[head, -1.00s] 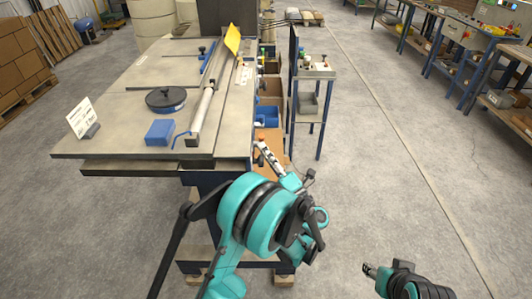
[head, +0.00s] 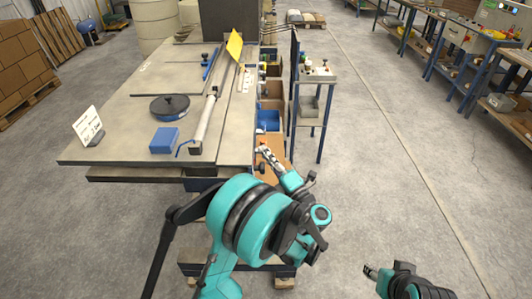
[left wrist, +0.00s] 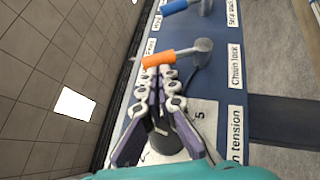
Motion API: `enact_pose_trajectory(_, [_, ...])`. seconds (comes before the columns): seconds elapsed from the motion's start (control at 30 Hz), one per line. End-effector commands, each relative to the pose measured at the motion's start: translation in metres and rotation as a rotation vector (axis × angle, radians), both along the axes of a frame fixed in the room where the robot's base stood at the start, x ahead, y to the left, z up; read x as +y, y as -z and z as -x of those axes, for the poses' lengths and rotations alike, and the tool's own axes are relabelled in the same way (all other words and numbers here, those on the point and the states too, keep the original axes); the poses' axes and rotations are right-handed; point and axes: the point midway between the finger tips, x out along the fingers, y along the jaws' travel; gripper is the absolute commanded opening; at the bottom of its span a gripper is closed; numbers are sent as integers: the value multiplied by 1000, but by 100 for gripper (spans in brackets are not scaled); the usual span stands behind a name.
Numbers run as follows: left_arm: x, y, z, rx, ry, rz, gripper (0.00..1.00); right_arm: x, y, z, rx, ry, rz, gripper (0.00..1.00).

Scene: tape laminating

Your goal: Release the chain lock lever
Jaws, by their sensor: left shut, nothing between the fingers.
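In the left wrist view, the chain lock lever (left wrist: 168,57) has an orange handle lying across the blue panel, with a grey hub at its right end, beside the "Chain lock" label (left wrist: 236,66). My left gripper (left wrist: 159,76) is shut and empty. Its fingertips are just below the orange handle in that view; I cannot tell if they touch it. In the head view, my left gripper (head: 267,154) is at the right side of the machine table, and the lever cannot be made out there. My right gripper (head: 370,271) is low at the right, away from the table, too small to judge.
A blue-handled lever (left wrist: 178,6) is above the orange one in the left wrist view. A dark round knob (left wrist: 167,140) lies between the finger bases. The machine table (head: 110,148) carries a blue block (head: 164,140) and a black disc (head: 170,106). The floor aisle at right is clear.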

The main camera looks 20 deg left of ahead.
Motion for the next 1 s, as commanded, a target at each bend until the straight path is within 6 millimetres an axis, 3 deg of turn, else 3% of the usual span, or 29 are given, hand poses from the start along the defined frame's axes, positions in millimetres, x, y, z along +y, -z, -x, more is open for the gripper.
enact_pose_trajectory(0.2, [2,-17,-8,168,2,49,0,0,-31,0,0,0,0,45])
enact_pose_trajectory(0.6, [9,-30,-29,525,1,152,0,0,-78,0,0,0,0,45])
enact_pose_trajectory(0.9, [12,-31,-43,729,1,211,0,0,-92,0,0,0,0,45])
enact_pose_trajectory(1.0, [13,-30,-46,726,1,209,0,0,-93,0,0,0,0,45])
